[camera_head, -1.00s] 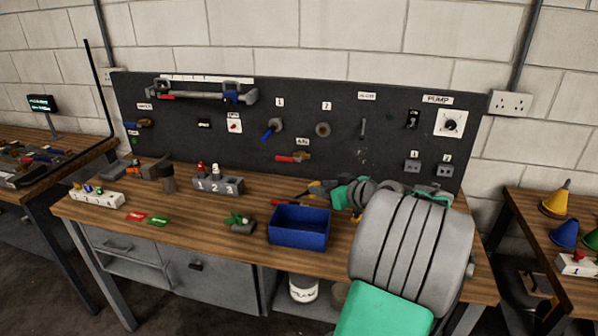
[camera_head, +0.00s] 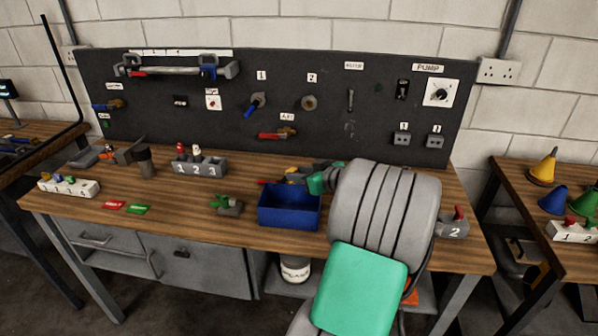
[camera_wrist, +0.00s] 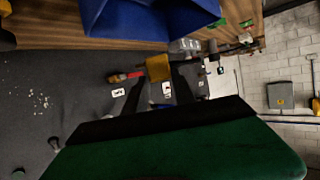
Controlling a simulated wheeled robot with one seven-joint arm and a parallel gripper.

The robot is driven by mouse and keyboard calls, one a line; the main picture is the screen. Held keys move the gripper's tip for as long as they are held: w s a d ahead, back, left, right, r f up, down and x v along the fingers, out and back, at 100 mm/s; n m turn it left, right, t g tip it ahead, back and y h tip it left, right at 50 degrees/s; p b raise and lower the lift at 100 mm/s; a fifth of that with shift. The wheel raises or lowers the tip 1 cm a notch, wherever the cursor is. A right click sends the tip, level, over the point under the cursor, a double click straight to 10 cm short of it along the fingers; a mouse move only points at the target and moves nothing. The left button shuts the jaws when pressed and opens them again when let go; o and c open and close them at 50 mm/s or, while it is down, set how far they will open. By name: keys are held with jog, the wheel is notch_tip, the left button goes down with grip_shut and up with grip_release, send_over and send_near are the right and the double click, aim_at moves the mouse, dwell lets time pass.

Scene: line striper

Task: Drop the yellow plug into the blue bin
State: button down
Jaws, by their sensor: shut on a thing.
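The blue bin (camera_head: 290,222) stands open on the wooden bench, left of my arm. It also fills the top of the wrist view (camera_wrist: 105,22). My gripper (camera_head: 302,178) shows small in the head view, behind and above the bin's back right part. In the wrist view my gripper's dark fingers (camera_wrist: 156,82) are shut on the yellow plug (camera_wrist: 158,67), which shows at their tips, apart from the bin. In the head view the plug is a small yellow patch (camera_head: 296,175), partly hidden. I cannot tell whether it is over the bin's opening.
A green-and-grey item (camera_head: 227,204) lies left of the bin. A numbered grey block (camera_head: 198,166) stands further back left. A dark pegboard (camera_head: 270,110) with hung tools rises behind the bench. A grey block marked 2 (camera_head: 452,228) is right of my arm.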

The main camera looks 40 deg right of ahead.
jog(key=c, duration=0.9)
grip_release()
jog(key=shift+c, duration=0.2)
jog(key=shift+s, duration=0.15)
jog(key=b+v, duration=0.1)
jog(key=v, duration=0.6)
jog(key=shift+s+r+b, duration=0.25)
jog(key=shift+b, duration=0.1)
